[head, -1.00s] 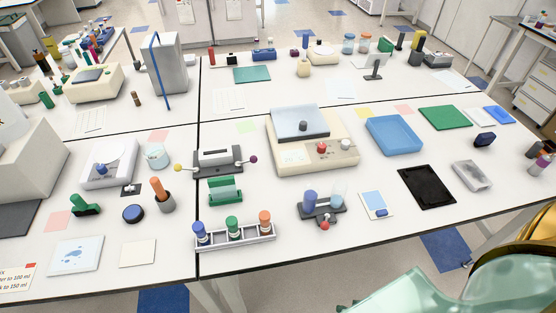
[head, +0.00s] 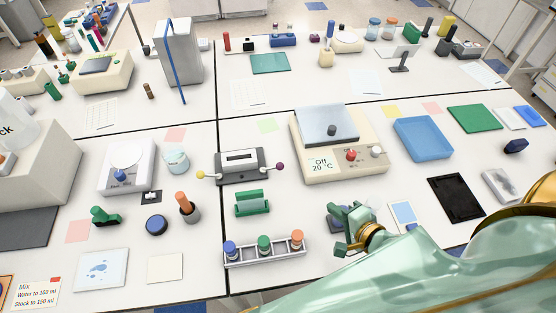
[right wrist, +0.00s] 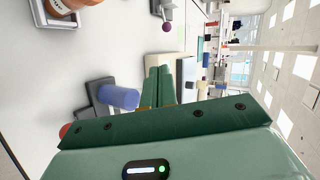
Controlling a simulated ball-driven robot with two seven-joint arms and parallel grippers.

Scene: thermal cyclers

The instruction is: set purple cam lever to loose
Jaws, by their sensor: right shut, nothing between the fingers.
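The purple-knobbed cam lever (head: 280,167) sticks out from the right end of a dark grey clamp device (head: 240,178) with a pale top, in the middle of the bench. A yellow-knobbed lever (head: 201,175) sticks out from its left end. The purple knob also shows near the top of the right wrist view (right wrist: 167,27). My right gripper (head: 345,222) is shut and empty, to the right of and nearer than the purple lever, apart from it. Its green fingers (right wrist: 158,85) lie together in the right wrist view. My left gripper is out of view.
A rack of capped tubes (head: 266,252) and a green holder (head: 252,204) stand in front of the clamp device. The thermal cycler (head: 345,165) stands to its right. A stand with a blue cylinder (right wrist: 118,97) is close to my right gripper.

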